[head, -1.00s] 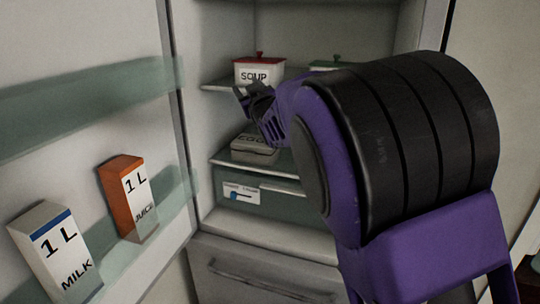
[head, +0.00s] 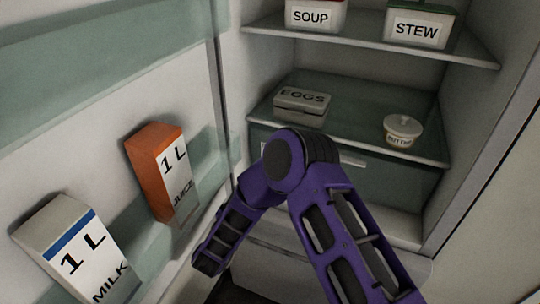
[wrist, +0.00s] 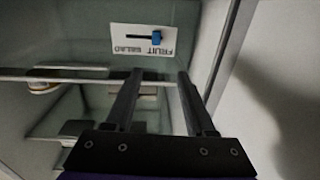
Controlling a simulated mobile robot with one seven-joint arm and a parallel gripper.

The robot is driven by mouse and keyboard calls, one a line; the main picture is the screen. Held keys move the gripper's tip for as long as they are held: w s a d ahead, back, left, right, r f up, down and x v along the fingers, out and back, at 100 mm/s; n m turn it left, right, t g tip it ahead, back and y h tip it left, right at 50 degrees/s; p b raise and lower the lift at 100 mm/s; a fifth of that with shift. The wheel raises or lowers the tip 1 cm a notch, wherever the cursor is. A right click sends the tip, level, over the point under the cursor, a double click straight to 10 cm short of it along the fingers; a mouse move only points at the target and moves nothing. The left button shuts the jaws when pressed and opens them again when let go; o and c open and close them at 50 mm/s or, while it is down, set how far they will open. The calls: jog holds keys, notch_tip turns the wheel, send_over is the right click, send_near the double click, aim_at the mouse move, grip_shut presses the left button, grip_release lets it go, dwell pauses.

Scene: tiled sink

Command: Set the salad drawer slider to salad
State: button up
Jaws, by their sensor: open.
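The slider label (wrist: 145,40) is a white plate on the greenish drawer front (wrist: 85,35), upside down in the wrist view, with the words FRUIT and SALAD. In the head view the drawer (head: 395,183) shows under the shelf, but my arm hides the label and knob. The gripper fingers cannot be made out there.
An egg box (head: 300,103) and a butter pot (head: 402,131) stand on the shelf above the drawer. Soup (head: 314,14) and stew (head: 418,25) pots stand higher. The open door at left holds a juice carton (head: 162,172) and a milk carton (head: 75,250).

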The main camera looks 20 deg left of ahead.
jog(key=shift+m+h, duration=0.3)
jog(key=shift+h, duration=0.2)
jog(key=w, duration=0.5)
jog(key=w+f+b, duration=0.1)
jog(key=w, duration=0.4)
jog(key=w+d+f, duration=0.1)
jog(key=w, duration=0.4)
jog(key=shift+w+d+b, duration=0.1)
jog(key=shift+w+b, duration=0.15)
jog(key=shift+b, duration=0.05)
grip_shut()
dwell(0.5)
